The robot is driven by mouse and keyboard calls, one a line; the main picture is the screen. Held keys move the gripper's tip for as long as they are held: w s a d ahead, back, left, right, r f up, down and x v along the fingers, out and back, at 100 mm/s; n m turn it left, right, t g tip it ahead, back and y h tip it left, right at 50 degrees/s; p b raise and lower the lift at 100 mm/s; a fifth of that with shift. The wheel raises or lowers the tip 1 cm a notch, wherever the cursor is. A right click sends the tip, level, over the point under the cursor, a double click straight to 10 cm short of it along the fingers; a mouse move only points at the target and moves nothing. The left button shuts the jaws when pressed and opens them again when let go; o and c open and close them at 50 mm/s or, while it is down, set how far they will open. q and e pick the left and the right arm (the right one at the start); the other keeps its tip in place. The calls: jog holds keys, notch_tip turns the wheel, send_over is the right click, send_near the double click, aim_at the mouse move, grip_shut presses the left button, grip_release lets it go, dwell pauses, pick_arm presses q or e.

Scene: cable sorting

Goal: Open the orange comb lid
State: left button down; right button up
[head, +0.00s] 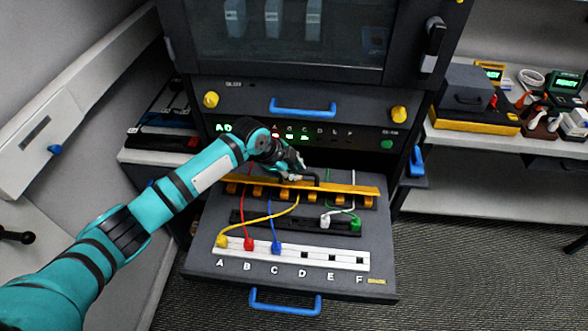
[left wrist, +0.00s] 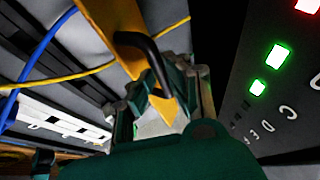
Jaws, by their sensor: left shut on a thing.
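The orange comb lid (head: 350,189) is a long bar across the back of the pulled-out grey tray, with orange comb teeth below it and a black handle (head: 314,178) near its middle. It also shows in the left wrist view (left wrist: 103,22), with the curved black handle (left wrist: 152,55) running between the fingers. My left gripper (head: 293,172) is shut on the black handle; the fingers (left wrist: 165,100) hide part of it. The bar appears to lie low over the comb, and I cannot tell its exact tilt. My right gripper is not in view.
The tray (head: 205,245) holds a white socket strip (head: 318,258) marked A to F, with yellow, red and blue plugs in A to C. White and green plugs sit in a black strip (head: 285,221). The panel with green lights (head: 345,134) stands close behind the gripper.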

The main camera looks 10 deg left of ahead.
pick_arm(q)
jog(key=w+b, duration=0.2)
jog(key=w, duration=0.2)
jog(key=shift+w+r, duration=0.2)
jog(key=c, duration=1.3)
grip_release()
jog(key=shift+s+r, duration=0.1)
jog(key=shift+s, duration=0.05)
jog(key=shift+c, duration=0.2)
